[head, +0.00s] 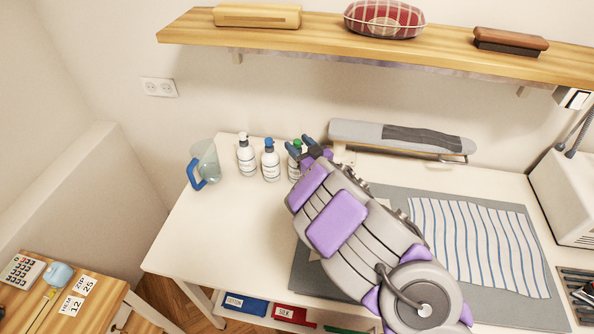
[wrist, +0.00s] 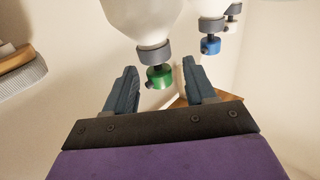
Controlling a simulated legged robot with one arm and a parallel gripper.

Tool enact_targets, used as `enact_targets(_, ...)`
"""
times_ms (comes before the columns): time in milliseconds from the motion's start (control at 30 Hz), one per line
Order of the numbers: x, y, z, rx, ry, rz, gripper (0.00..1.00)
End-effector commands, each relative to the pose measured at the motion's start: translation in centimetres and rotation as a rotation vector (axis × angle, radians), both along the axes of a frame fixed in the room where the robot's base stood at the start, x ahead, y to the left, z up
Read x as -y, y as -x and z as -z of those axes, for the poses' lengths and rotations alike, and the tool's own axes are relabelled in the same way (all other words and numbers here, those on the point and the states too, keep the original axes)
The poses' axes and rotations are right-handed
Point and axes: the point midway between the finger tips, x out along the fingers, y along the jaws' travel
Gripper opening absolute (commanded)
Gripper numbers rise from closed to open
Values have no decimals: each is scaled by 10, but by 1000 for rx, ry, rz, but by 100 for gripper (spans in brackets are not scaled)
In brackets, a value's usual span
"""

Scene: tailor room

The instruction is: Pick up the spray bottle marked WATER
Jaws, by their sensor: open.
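Three white spray bottles stand in a row at the back of the white table. One has a dark cap (head: 246,155), one a blue cap (head: 270,161), and one a green cap (head: 294,170). Their labels are too small to read, so I cannot tell which is marked WATER. My gripper (head: 302,146) is open and close to the green-capped bottle, which my arm partly hides. In the wrist view the bottles appear upside down; the green cap (wrist: 160,77) shows between the open fingers, with no visible grip on it. The blue cap (wrist: 210,46) is off to the right.
A clear jug with a blue handle (head: 206,160) stands left of the bottles. A small ironing board (head: 360,132) is right of my gripper. A wooden shelf (head: 330,40) overhangs the back. Striped cloth (head: 475,240) covers the right. The table's left front is clear.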

Motion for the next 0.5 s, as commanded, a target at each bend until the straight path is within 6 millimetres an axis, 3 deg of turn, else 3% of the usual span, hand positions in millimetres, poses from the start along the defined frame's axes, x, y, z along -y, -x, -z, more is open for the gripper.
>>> enact_targets(367, -8, -11, -1, 0, 0, 0, 55)
enact_targets(500, -8, -11, -1, 0, 0, 0, 44)
